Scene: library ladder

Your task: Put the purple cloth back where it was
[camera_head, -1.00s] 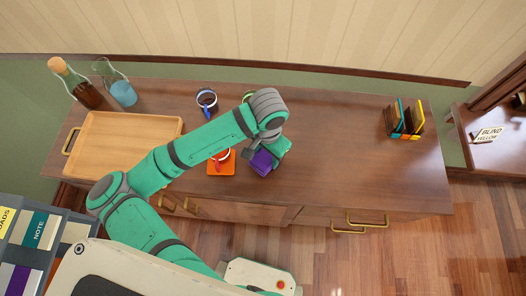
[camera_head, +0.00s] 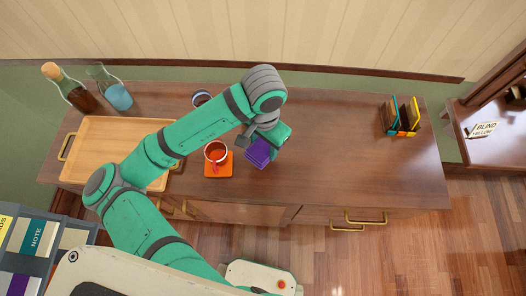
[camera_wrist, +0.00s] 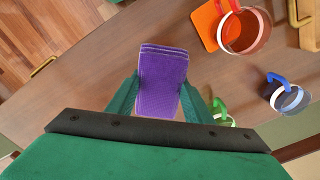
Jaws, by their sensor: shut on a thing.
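The purple cloth (camera_head: 258,153) is a folded, layered square above the dark wooden cabinet top (camera_head: 330,150), just right of an orange coaster with a cup. My gripper (camera_head: 268,141) is shut on it. In the wrist view the cloth (camera_wrist: 162,82) stands between the two green fingers (camera_wrist: 160,100), its folded end pointing away from my palm. In the head view my wrist hides part of the cloth. I cannot tell whether its lower edge touches the cabinet top.
A wooden tray (camera_head: 100,128), an amber bottle (camera_head: 83,97) and a blue flask (camera_head: 119,96) are at left. A coaster rack (camera_head: 400,120) is at right. The top between cloth and rack is clear.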

